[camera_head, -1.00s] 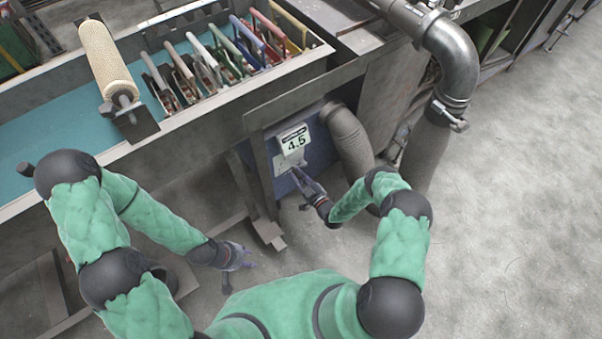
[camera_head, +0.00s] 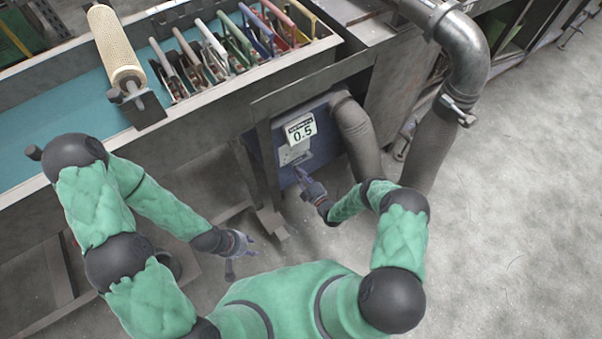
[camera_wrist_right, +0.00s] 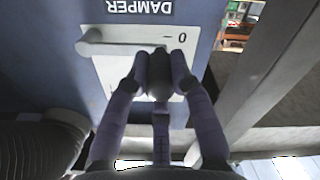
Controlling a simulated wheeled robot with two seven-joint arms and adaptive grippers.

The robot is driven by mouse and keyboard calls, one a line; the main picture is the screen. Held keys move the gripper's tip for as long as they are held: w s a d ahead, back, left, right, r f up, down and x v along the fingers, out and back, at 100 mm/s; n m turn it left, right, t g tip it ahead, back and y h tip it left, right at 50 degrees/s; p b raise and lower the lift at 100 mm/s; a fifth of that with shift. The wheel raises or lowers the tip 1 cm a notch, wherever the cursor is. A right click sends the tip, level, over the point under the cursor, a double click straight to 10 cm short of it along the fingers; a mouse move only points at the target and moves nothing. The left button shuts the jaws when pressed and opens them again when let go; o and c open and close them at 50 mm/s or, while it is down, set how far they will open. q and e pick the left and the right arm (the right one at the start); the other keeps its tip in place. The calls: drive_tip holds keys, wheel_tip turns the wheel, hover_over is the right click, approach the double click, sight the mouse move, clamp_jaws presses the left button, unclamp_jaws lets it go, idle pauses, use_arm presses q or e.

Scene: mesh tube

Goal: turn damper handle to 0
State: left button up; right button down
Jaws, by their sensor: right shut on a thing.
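The damper panel is a pale plate (camera_wrist_right: 120,75) on a blue box (camera_head: 289,175) under the bench. In the right wrist view its "DAMPER" label (camera_wrist_right: 140,8) is upside down, and a "0" mark shows near the handle's end. The grey damper handle (camera_wrist_right: 115,47) runs from its round pivot at left to my right gripper (camera_wrist_right: 158,72), which is shut on its end just by the 0. The display (camera_head: 300,129) above the panel reads 0.5. My right gripper also shows at the panel in the head view (camera_head: 300,174). My left gripper (camera_head: 251,245) hangs empty, its fingers apart.
A fat grey hose (camera_head: 358,140) stands right of the box, and a large metal pipe (camera_head: 465,60) beyond it. The bench (camera_head: 200,115) above carries several coloured-handled tools and a roller (camera_head: 115,45). The floor at right is clear.

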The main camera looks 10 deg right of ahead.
drive_tip(key=shift+s+a, duration=0.1)
drive_tip(key=shift+a, duration=0.15)
drive_tip(key=c, duration=1.1)
unclamp_jaws()
drive_tip(key=shift+o, duration=0.2)
drive_tip(key=shift+d, duration=0.1)
drive_tip(key=shift+d, duration=0.1)
drive_tip(key=v, duration=1.2)
